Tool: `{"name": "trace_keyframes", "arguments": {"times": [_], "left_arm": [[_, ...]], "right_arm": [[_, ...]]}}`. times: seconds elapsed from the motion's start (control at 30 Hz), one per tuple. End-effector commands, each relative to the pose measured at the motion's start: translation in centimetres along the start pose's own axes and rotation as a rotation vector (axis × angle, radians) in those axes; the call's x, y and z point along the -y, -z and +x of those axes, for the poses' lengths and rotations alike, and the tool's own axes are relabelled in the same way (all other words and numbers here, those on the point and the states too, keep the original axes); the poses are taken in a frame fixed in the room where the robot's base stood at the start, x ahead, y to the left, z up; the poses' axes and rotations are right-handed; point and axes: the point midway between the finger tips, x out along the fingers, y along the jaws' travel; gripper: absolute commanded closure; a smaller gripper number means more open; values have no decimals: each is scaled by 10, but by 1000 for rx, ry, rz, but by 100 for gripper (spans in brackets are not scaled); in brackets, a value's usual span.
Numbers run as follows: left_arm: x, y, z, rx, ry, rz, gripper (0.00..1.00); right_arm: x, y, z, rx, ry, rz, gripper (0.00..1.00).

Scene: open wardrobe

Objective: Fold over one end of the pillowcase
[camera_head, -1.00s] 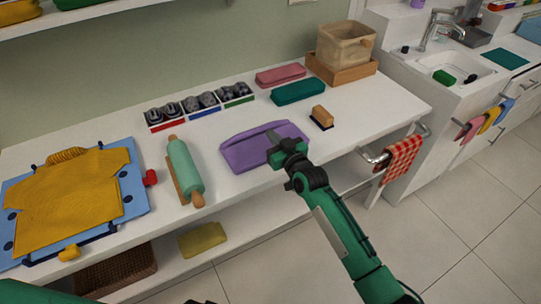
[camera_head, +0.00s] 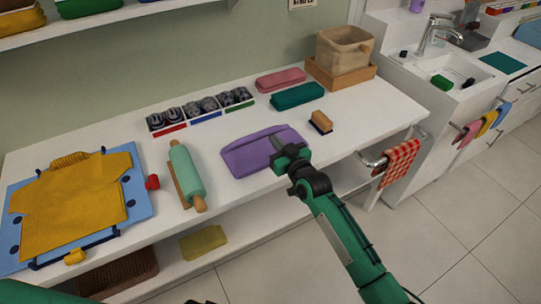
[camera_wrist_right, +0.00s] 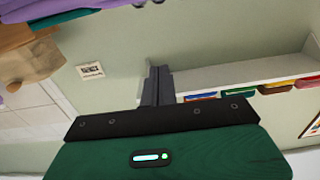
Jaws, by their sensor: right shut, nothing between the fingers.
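The purple pillowcase (camera_head: 245,154) lies on the white table, right of the rolling pin. Its right part is partly hidden by my right gripper (camera_head: 277,145), whose arm comes in from below right. The right gripper's tip is over the right end of the cloth; whether it touches is unclear. In the right wrist view the fingers (camera_wrist_right: 157,85) are together with nothing between them. My left gripper is not in view.
A teal rolling pin (camera_head: 186,172) and a yellow shirt on a blue folding board (camera_head: 136,195) lie to the left. A brush (camera_head: 321,122) stands close to the right of the pillowcase. Teal (camera_head: 297,96) and pink (camera_head: 280,78) folded cloths lie behind.

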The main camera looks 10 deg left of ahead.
Motion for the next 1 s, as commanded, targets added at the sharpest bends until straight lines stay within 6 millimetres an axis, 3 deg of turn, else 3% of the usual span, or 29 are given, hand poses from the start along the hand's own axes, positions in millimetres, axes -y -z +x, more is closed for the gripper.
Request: {"name": "trace_keyframes", "arguments": {"times": [0.03,0.4,1.0], "left_arm": [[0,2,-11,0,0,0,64],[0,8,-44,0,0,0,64],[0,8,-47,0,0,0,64]], "right_arm": [[0,10,-4,0,0,0,100],[0,33,-30,0,0,-1,100],[0,34,-34,-1,0,-1,100]]}}
